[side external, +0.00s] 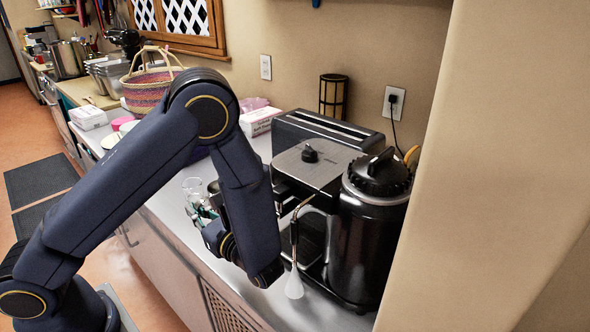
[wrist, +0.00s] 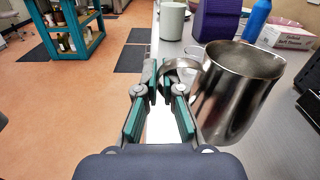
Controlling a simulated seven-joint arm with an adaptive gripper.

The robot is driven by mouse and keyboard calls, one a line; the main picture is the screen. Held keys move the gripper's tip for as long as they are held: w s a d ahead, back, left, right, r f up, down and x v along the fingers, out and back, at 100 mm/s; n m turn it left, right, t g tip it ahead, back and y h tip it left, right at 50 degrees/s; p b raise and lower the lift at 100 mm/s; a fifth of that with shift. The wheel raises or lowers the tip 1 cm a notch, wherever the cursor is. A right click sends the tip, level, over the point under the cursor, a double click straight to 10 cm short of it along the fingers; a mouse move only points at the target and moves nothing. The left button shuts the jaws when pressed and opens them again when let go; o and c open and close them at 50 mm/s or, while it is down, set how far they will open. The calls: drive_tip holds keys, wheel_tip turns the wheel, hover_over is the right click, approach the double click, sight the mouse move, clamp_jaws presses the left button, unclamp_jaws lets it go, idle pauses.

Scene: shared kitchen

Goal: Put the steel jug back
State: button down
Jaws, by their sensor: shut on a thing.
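The steel jug (wrist: 237,95) is a shiny, open-topped metal jug at the right of the wrist view, roughly upright. Its handle loop (wrist: 184,64) points left toward my gripper. My gripper (wrist: 165,75) has teal-padded fingers and is shut on that handle. In the side view, my gripper (side external: 206,218) shows only in part beside my wrist, over the counter's front side. My arm hides most or all of the jug there. I cannot tell whether the jug's base touches the counter.
A black coffee machine (side external: 318,170) with a steam wand (side external: 294,285) stands right of my arm. A clear glass (side external: 193,187) is beyond my gripper. A white canister (wrist: 172,22), blue bottle (wrist: 257,18) and white box (wrist: 287,38) stand farther along the counter.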

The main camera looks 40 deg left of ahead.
drive_tip(key=shift+s+a+n+g, duration=0.1)
drive_tip(key=shift+a+n+g, duration=0.2)
drive_tip(key=shift+a+g, duration=0.15)
drive_tip(key=f, duration=0.3)
drive_tip(key=shift+a+f, duration=0.2)
drive_tip(key=shift+f, duration=2.15)
drive_tip(key=shift+f, duration=0.15)
drive_tip(key=c, duration=1.3)
unclamp_jaws()
